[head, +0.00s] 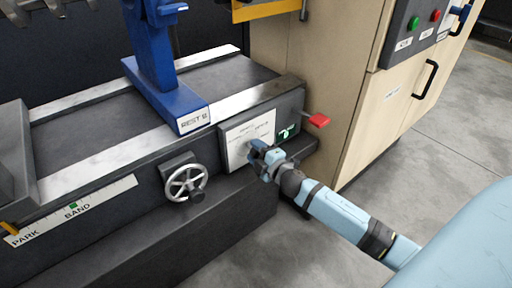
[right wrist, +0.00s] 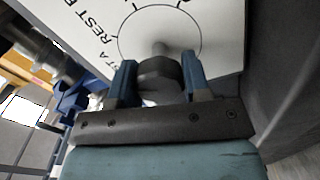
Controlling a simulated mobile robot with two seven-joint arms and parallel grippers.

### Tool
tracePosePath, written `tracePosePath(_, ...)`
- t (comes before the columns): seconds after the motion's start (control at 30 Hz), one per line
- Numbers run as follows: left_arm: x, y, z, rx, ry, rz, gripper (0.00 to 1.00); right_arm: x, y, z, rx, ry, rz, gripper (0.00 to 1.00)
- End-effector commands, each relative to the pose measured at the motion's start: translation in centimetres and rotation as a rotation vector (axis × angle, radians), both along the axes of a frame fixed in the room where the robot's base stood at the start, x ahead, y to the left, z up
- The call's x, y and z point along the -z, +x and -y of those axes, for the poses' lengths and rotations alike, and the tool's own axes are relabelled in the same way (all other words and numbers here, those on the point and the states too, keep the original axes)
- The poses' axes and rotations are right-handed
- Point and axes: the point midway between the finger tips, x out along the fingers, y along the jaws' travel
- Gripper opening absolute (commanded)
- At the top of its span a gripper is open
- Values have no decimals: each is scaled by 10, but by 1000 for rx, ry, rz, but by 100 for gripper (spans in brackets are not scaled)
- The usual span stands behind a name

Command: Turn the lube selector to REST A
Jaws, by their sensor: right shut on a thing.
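The lube selector's white plate (head: 238,146) is on the front of the dark machine bed, and it fills the upper part of the right wrist view (right wrist: 222,28). A circle with tick marks is printed on it, with REST B and a partly hidden label ending in "ST A" at the left. The dark round selector knob (right wrist: 158,77) stands out from the circle's middle. My right gripper (head: 258,150) is at the plate, its two blue fingers shut on the knob from both sides. Which mark the knob points at cannot be told. My left gripper is not in view.
A spoked handwheel (head: 187,183) is left of the plate. A blue stand (head: 165,95) labelled REST B rises above the bed. A red lever (head: 318,120) sticks out to the right, near a wooden cabinet (head: 290,60). Grey floor (head: 405,145) lies open at the right.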

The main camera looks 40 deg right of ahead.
Motion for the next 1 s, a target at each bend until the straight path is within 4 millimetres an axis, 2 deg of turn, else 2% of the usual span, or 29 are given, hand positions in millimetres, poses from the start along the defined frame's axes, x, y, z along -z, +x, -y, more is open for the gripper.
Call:
tracePosePath(0.23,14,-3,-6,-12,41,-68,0,-1,0,0,-1,-210,16,20)
tracePosePath(0.5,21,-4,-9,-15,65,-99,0,0,0,-1,-2,-372,30,20)
tracePosePath(1.0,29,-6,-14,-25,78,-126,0,1,0,-1,-2,-462,37,20)
